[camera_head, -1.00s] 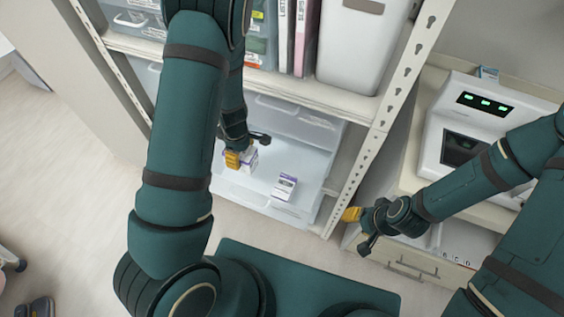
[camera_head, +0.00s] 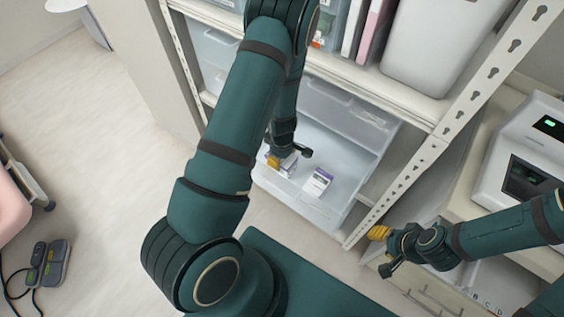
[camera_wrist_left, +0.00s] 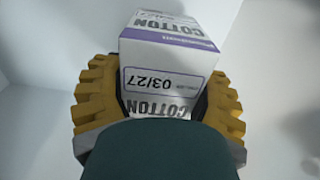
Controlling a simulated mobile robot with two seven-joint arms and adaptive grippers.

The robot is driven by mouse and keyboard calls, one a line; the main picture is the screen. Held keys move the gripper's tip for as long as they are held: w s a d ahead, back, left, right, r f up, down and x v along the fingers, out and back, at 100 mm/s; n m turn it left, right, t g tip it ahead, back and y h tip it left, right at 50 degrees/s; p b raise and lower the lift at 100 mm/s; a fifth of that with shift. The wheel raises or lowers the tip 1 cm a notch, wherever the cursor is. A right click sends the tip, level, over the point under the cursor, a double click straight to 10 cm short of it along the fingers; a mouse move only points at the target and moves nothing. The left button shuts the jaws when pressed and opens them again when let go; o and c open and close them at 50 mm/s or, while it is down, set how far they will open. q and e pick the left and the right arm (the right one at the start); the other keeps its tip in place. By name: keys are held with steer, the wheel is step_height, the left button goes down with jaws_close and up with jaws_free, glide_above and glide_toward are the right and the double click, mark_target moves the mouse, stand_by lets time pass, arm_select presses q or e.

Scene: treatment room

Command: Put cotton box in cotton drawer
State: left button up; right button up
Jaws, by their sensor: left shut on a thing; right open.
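My left gripper (camera_head: 281,160) is shut on a white cotton box with a purple band. In the left wrist view the cotton box (camera_wrist_left: 170,50) sits between the yellow fingertips (camera_wrist_left: 157,100) and reads COTTON and 03/27. In the head view the held box (camera_head: 289,166) is partly hidden by the gripper. It is inside or just over the open clear drawer (camera_head: 335,212); whether it touches the drawer floor I cannot tell. A second white and purple box (camera_head: 318,182) lies in the drawer to the right. My right gripper (camera_head: 381,252) is open and empty, right of the shelf post.
The perforated metal shelf post (camera_head: 432,140) stands right of the drawer. A shelf with binders and a white bin (camera_head: 440,50) is above it. A white device (camera_head: 525,160) sits on the counter at right. Open floor (camera_head: 90,130) lies at left.

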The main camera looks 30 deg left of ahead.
arm_select(q)
steer(key=shift+f, duration=0.75)
steer(key=o, duration=1.3)
steer(key=shift+f, duration=0.1)
steer(key=shift+c, duration=0.2)
step_height(320, 180, up, 11)
steer(key=p, duration=0.3)
steer(key=shift+f+p, duration=0.1)
steer(key=shift+p, duration=0.25)
steer(key=shift+r, duration=0.75)
steer(key=shift+r+p, duration=0.1)
steer(key=shift+p, duration=0.2)
